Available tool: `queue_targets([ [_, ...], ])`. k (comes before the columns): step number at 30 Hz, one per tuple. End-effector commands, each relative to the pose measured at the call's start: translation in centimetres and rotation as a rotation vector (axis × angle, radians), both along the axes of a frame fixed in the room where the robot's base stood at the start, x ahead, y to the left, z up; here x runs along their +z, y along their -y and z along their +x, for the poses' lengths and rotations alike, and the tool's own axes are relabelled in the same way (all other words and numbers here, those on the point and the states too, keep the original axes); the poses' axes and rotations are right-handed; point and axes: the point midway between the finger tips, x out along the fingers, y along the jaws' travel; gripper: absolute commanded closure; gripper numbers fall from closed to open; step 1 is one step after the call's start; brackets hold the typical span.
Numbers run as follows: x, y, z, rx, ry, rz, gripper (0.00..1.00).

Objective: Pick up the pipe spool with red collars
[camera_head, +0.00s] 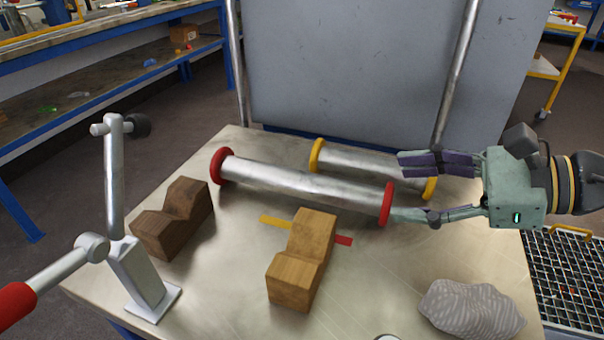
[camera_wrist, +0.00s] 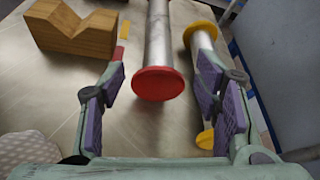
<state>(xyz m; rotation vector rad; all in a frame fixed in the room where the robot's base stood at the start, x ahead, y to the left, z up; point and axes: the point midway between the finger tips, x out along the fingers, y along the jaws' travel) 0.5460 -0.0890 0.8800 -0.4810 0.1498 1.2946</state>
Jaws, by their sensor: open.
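The pipe spool with red collars (camera_head: 300,186) lies across the table, a silver tube with a red disc at each end. It also shows in the wrist view (camera_wrist: 158,45), its near red collar facing the camera. My gripper (camera_head: 415,190) is open at the spool's right end. In the wrist view, the purple-padded fingers of my gripper (camera_wrist: 165,105) stand apart, with the near red collar between or just beyond them. Contact cannot be told. A second silver spool with yellow collars (camera_head: 360,164) lies behind the red one, partly hidden by my gripper; it appears right in the wrist view (camera_wrist: 202,40).
A dark wooden V-block (camera_head: 175,222) and a lighter one (camera_head: 303,262) stand in front of the spools. Yellow and red strips mark the table (camera_head: 225,300). A grey striped lump (camera_head: 472,310) lies front right, a metal lever stand (camera_head: 140,275) left. A grey panel (camera_head: 370,75) rises behind.

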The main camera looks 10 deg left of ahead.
Motion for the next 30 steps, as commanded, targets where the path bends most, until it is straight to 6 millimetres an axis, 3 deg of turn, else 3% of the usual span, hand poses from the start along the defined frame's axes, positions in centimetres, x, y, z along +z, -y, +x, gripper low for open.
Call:
queue_targets([
  [6, -1.2, -3.1, 0.9, 0.003, -0.003, -0.001, 0.43],
  [13, -1.8, -4.7, 1.4, 0.003, -0.002, -0.002, 0.43],
  [21, -3.3, -8.2, 2.5, 0.004, -0.001, -0.002, 0.43],
  [30, -3.6, -8.8, 2.7, 0.001, 0.000, 0.001, 0.43],
])
